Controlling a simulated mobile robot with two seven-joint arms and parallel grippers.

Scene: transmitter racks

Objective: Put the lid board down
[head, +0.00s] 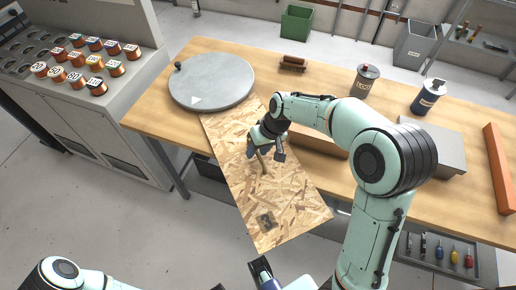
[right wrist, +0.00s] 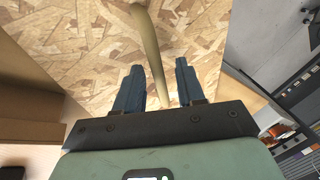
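The lid board (head: 290,200) is a flaked-wood panel. In the head view it lies across the front edge of the workbench, its near end sticking out over the floor. A pale rope-like handle (head: 262,160) rises from its middle, and a small dark metal plate (head: 265,220) is near its near end. My right gripper (head: 265,150) is over the board at the handle. In the right wrist view, the handle (right wrist: 150,40) runs between its two open fingers (right wrist: 158,85), with gaps on both sides. My left gripper (head: 262,272) shows only partly at the bottom edge; its opening is unclear.
A round grey disc (head: 212,80) lies on the workbench (head: 330,75) beyond the board. Tins (head: 365,80), a brown block (head: 293,63) and an orange bar (head: 497,165) are also on it. A console with copper-coloured parts (head: 75,80) stands left. A tool tray (head: 440,255) is lower right.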

